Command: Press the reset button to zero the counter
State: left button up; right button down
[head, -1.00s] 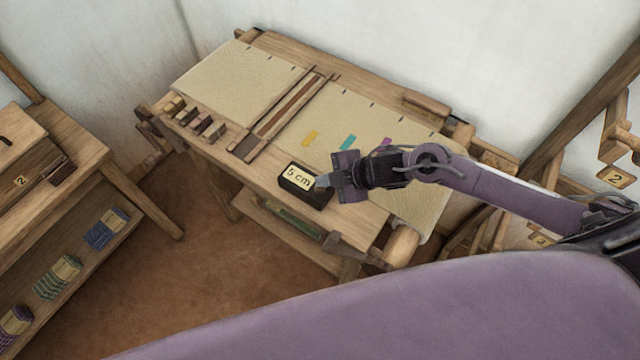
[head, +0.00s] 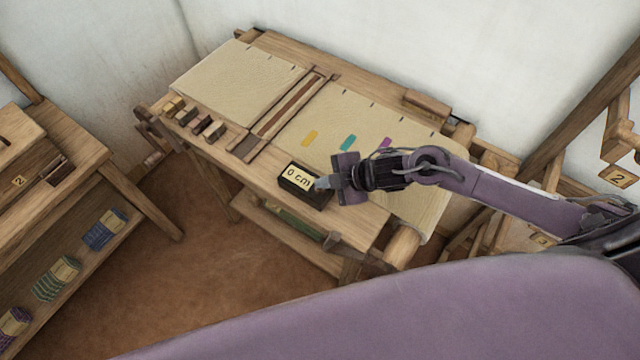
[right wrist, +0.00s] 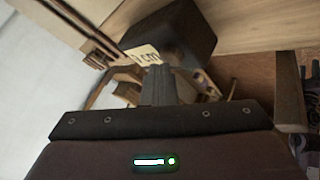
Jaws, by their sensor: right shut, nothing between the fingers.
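The counter (head: 301,187) is a dark box on the front edge of the loom's wooden frame, and its pale display reads "0 cm". It also shows in the right wrist view (right wrist: 178,36), with the label partly cut off by my fingers. My right gripper (head: 322,184) is shut and empty, its fingertips at the right side of the counter's top. In the right wrist view the closed fingers (right wrist: 158,84) overlap the counter's near edge. The reset button is hidden, and I cannot tell whether the fingertips touch it. My left gripper is not in view.
Pale cloth (head: 240,75) covers the loom, with yellow, teal (head: 347,143) and purple marks. Several small blocks (head: 196,118) sit at the loom's left. A side table (head: 75,150) with yarn bundles stands at left. Brown floor (head: 190,250) lies open between.

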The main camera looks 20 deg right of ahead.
jog(key=shift+r+p, duration=0.95)
jog(key=shift+r, duration=0.15)
notch_tip(320, 180, up, 5)
jog(key=p, duration=0.4)
jog(key=shift+p, duration=0.35)
dwell(0.3)
